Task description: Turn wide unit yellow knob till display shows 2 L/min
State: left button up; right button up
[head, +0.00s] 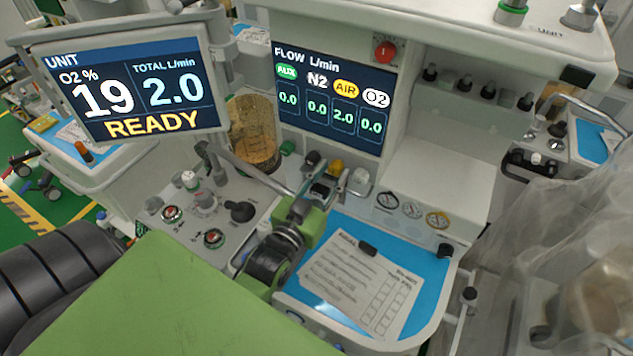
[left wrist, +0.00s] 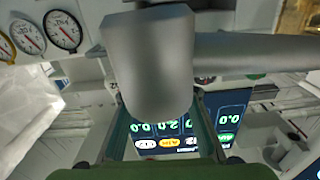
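The wide unit's flow display (head: 333,97) reads 0.0, 0.0, 2.0 and 0.0, with 2.0 under the yellow AIR label; it shows upside down in the left wrist view (left wrist: 190,128). The yellow knob (head: 336,167) sits below the display between a black knob (head: 312,158) and a white one (head: 360,177). My left gripper (head: 322,190) is just in front of and below the yellow knob, apart from it as far as I can see. In the left wrist view its fingers (left wrist: 160,125) are spread, with a grey cylinder covering much of the view. My right gripper is not in view.
The left screen (head: 135,88) reads O2 19 %, total 2.0 L/min and READY. A grey bar (head: 248,170) runs close to my left gripper. A blue worktop (head: 430,265) holds a printed sheet (head: 362,285). A panel with several small knobs (head: 205,205) lies left.

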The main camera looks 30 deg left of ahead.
pick_arm(q)
jog(key=s, duration=1)
jog(key=shift+s+d, duration=0.2)
jog(key=shift+d, duration=0.05)
jog(key=shift+s, duration=0.1)
